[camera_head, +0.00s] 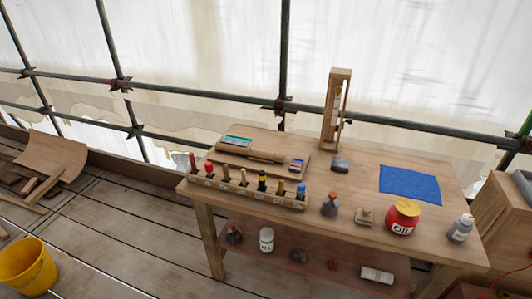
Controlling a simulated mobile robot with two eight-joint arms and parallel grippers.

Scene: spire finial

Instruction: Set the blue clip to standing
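I cannot make out the blue clip for certain. A small item with blue, white and red on it (297,165) lies at the right end of a wooden board (225,156) on the workbench. A blue-topped piece (301,189) stands upright at the right end of a long wooden rack (230,187) along the bench's front left edge. It is too small to tell whether either one is a clip. Neither of my grippers is in view.
The wooden workbench (350,180) also holds a blue cloth (410,184), a red oil can (403,217), a grey bottle (461,228), a dark-grey bottle (329,206) and a tall wooden frame (336,110). A lower shelf holds several items. A yellow bucket (27,267) stands left.

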